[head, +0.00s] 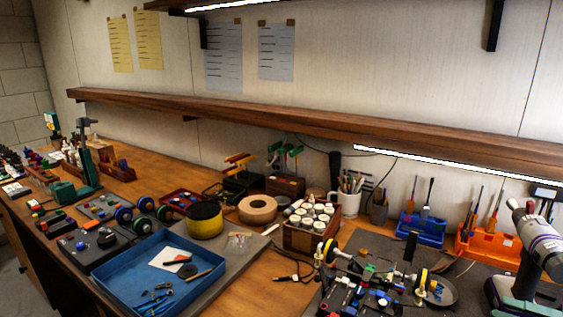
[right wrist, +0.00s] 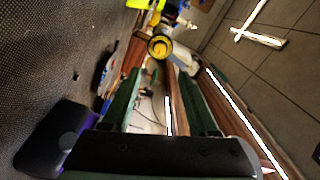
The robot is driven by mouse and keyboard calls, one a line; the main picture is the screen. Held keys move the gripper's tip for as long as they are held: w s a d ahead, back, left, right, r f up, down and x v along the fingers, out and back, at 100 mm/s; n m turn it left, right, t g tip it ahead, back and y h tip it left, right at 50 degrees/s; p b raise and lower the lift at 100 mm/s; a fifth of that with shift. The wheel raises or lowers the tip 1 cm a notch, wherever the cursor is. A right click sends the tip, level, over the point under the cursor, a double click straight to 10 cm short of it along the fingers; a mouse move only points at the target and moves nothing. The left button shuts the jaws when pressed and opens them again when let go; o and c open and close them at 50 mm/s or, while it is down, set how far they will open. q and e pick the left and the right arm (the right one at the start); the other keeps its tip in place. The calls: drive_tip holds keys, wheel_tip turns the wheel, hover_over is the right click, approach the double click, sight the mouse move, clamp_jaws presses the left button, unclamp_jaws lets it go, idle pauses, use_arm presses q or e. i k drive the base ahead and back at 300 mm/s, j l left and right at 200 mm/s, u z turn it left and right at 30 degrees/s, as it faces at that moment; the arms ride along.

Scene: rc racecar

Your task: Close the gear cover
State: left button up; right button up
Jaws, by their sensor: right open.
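The RC racecar (head: 372,284) sits on the dark mat at the lower right of the head view, with yellow-rimmed wheels and many small coloured parts. A small black piece (head: 411,247) stands upright on its far side; I cannot tell whether it is the gear cover. My right gripper (right wrist: 160,105) is open in the right wrist view, with two green fingers and nothing seen between them. A round yellow-and-black part (right wrist: 160,47) shows beyond the fingertips. My left gripper is out of view.
A blue tray (head: 104,275) with small parts lies left of the car. A wooden box of white bottles (head: 307,240) stands behind it. Blue (head: 422,229) and orange (head: 489,243) tool holders stand at the back right. A wooden shelf (head: 300,121) runs above the bench.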

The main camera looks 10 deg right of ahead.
sight(413, 240)
drive_tip(key=k+j, duration=0.2)
drive_tip(key=j, duration=0.15)
drive_tip(key=k+j, duration=0.15)
drive_tip(key=j, duration=0.2)
drive_tip(key=k+j, duration=0.2)
drive_tip(key=j, duration=0.15)
drive_tip(key=k+j, duration=0.2)
drive_tip(key=j, duration=0.15)
drive_tip(key=k+j, duration=0.15)
drive_tip(key=j, duration=0.2)
